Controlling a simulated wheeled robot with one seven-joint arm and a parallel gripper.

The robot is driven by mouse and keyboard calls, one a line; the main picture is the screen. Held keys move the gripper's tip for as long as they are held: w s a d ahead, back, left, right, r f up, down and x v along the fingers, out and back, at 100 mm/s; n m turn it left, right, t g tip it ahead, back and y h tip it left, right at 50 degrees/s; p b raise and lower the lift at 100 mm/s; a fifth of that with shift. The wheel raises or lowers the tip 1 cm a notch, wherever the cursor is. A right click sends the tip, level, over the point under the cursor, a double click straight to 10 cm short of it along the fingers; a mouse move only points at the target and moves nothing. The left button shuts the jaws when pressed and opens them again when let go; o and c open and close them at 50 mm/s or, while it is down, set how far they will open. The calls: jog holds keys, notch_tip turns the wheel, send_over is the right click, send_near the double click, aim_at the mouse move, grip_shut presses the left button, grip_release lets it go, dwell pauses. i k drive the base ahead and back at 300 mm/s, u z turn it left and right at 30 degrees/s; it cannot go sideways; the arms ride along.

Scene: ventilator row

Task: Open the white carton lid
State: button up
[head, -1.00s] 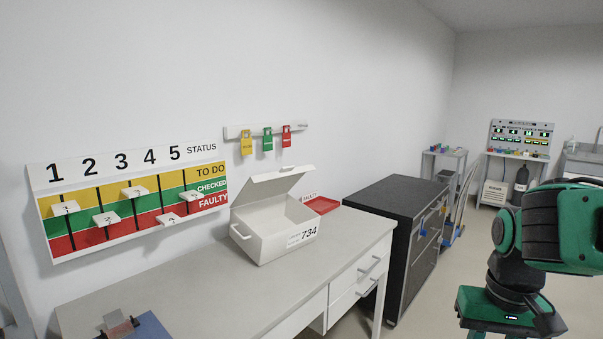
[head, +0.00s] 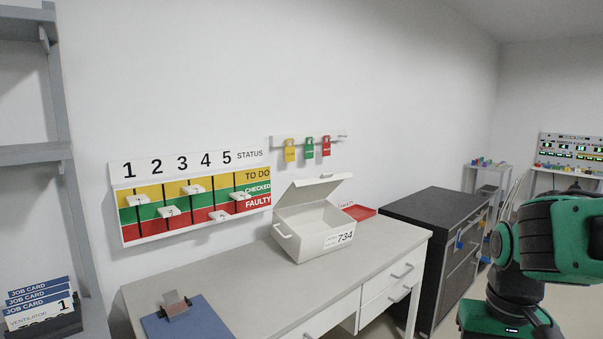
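The white carton (head: 303,244), labelled 734, stands on the grey-topped bench (head: 243,280). Its lid (head: 312,193) is raised and tilted up at the back, so the carton's mouth is open and part of the inside shows. A handle (head: 285,233) sticks out from the carton's left side. No hand or tool touches the lid. My green and black arm shows at the right edge, well apart from the carton. My gripper is not in view.
A red tray (head: 359,212) lies behind the carton's right side. A blue clipboard (head: 190,320) lies at the bench's near left. A dark cabinet (head: 428,214) stands right of the bench. A status board (head: 190,202) and hanging tags (head: 309,148) are on the wall. Job cards (head: 40,303) stand at left.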

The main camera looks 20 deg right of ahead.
aim_at(307, 190)
jog(key=i, duration=1)
jog(key=z, duration=0.35)
